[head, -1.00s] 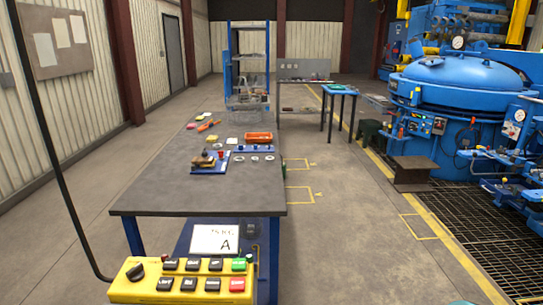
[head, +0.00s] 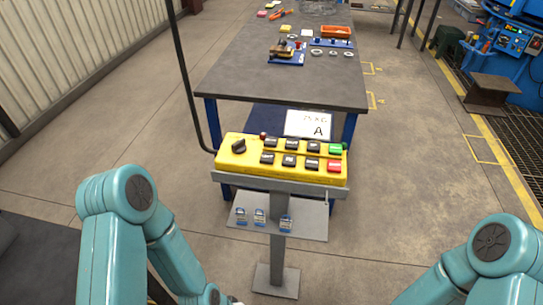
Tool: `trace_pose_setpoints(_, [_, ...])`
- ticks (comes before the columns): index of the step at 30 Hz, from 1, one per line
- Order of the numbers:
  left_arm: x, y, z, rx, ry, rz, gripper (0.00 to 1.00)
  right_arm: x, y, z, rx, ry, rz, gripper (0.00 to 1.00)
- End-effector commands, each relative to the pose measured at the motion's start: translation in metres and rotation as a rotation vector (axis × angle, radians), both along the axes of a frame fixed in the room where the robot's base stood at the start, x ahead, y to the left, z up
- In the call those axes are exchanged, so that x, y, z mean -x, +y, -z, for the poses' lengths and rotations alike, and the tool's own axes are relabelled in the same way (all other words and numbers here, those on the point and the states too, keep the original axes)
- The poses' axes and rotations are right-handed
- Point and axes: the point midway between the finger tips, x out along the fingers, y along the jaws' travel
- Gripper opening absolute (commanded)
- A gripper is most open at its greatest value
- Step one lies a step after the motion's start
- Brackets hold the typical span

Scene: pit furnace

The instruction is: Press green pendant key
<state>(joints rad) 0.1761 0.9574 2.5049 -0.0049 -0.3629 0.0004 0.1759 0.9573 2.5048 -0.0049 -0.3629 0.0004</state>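The yellow pendant box (head: 225,160) stands ahead of me on a grey post, its face tilted up toward me. The green key (head: 335,149) is at the right end of its upper key row, just above the red key (head: 333,166). Several black keys fill the rest of both rows, and a black rotary knob (head: 239,146) is at the left. My teal arms come in at the lower left and lower right, both well apart from the pendant. Neither gripper's fingers show; they are below the picture's bottom edge. Nothing covers the green key.
A grey shelf (head: 310,222) with several small blue-and-silver items is on the post under the pendant. A black cable rises from the pendant's left side. Open floor lies on both sides.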

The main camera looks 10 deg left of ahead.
Motion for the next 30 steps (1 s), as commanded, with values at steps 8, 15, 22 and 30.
trace_pose_setpoints(8, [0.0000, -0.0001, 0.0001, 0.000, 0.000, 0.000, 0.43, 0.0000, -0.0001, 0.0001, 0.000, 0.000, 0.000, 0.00])
trace_pose_setpoints(15, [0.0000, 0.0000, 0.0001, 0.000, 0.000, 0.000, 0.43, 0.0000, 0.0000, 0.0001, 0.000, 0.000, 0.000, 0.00])
trace_pose_setpoints(22, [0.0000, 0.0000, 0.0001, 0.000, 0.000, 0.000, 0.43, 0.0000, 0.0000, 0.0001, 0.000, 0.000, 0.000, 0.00])
trace_pose_setpoints(30, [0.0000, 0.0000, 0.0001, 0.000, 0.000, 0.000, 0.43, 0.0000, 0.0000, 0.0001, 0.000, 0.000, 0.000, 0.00])
